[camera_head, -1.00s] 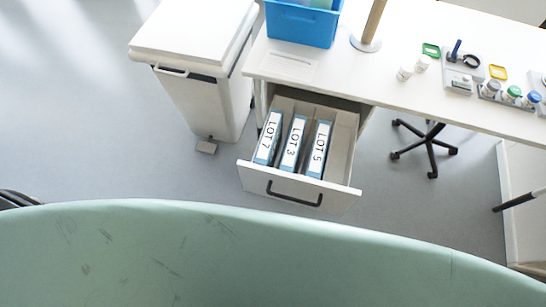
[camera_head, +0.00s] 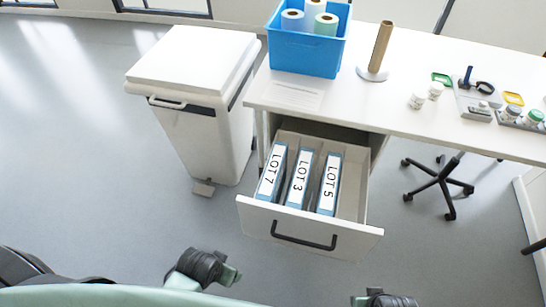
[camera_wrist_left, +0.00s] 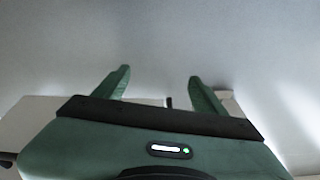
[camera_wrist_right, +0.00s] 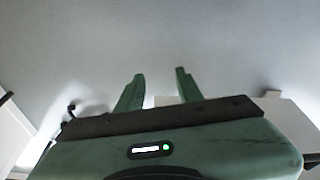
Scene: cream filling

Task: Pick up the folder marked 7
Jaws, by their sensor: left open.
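The folder marked LOT 7 (camera_head: 271,175) stands upright in an open drawer (camera_head: 310,232). It is a blue binder with a white label and is the leftmost in the row. LOT 3 (camera_head: 298,180) and LOT 5 (camera_head: 328,185) stand to its right, with small gaps between. My left gripper (camera_wrist_left: 158,74) is open and empty in its wrist view. My right gripper (camera_wrist_right: 160,73) has its fingers apart with nothing between them. No folder shows in either wrist view. Parts of my arms show at the bottom of the head view, well in front of the drawer.
A white pedal bin (camera_head: 195,95) stands left of the drawer. On the white desk (camera_head: 410,60) are a blue crate (camera_head: 305,52) of rolls, an upright holder (camera_head: 381,50) and small bottles. A chair base (camera_head: 445,188) is at right. Floor before the drawer looks clear.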

